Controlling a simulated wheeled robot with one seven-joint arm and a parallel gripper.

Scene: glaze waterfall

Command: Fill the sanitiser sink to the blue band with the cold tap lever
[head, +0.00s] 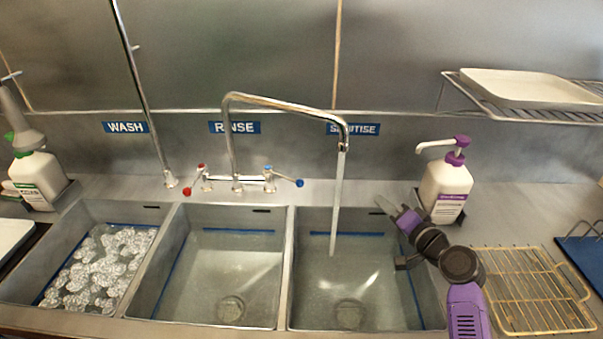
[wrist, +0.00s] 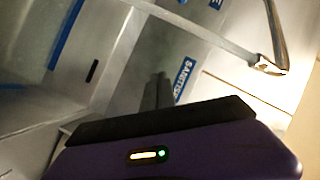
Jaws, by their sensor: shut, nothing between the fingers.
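The sanitise sink (head: 303,270) is the right basin, under the SANITISE label (head: 353,129). A blue band (head: 335,234) runs along its walls. Clear water stands in it below the band, with the drain visible through it. The swivel spout (head: 343,140) points over this sink, and a stream (head: 337,205) runs from it into the water. The cold tap lever (head: 286,178) has a blue end and angles to the right. My gripper (head: 385,206) is shut and empty above the sink's back right corner, right of the stream and apart from the lever. The wrist view shows the spout (wrist: 268,62) and stream.
A white pump bottle (head: 446,190) with a purple top stands just right of my gripper. The red-ended hot lever (head: 198,171) is left of the cold one. The rinse sink (head: 286,240) and foamy wash sink (head: 95,210) lie left. A wire rack (head: 530,290) lies right.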

